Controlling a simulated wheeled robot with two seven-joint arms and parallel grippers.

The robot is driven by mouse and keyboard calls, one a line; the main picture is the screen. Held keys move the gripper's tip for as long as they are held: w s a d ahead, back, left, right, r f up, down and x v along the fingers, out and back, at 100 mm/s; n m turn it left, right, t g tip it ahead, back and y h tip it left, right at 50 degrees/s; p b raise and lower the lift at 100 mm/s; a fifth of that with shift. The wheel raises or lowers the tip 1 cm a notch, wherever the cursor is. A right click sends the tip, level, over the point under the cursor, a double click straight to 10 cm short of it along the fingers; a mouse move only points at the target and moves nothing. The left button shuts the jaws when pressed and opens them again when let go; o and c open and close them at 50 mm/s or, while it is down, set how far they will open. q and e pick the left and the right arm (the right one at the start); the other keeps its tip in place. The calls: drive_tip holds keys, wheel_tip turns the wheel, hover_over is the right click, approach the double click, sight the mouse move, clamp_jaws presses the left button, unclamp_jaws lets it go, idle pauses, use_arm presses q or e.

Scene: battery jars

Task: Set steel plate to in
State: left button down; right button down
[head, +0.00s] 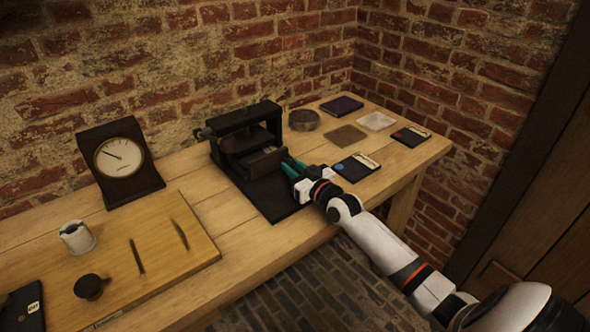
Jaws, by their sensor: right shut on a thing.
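A dark press-like device (238,130) stands on a black base (268,198) near the middle of the table. A flat greyish slab (266,161) sits low in its frame, at the side facing my right gripper; it may be the steel plate, but I cannot tell for sure. My right gripper (292,168) is at the end of this slab, just over the black base. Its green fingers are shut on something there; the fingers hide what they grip. My left gripper is not in view.
A dial gauge (122,158) stands left. A wooden board (178,258) holds a white cup (77,237) and a dark knob (90,287). Brick walls close the back.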

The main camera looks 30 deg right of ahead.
drive_tip(key=c, duration=1.5)
unclamp_jaws()
drive_tip(key=shift+s, duration=0.1)
drive_tip(key=shift+c, duration=0.2)
drive_tip(key=o, duration=0.3)
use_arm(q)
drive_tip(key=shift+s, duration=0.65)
use_arm(e)
drive_tip(key=shift+o, duration=0.2)
drive_tip(key=s, duration=0.8)
drive_tip(key=s+d, duration=0.1)
drive_tip(key=s, duration=0.3)
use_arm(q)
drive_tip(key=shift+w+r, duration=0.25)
use_arm(e)
drive_tip(key=shift+w, duration=0.1)
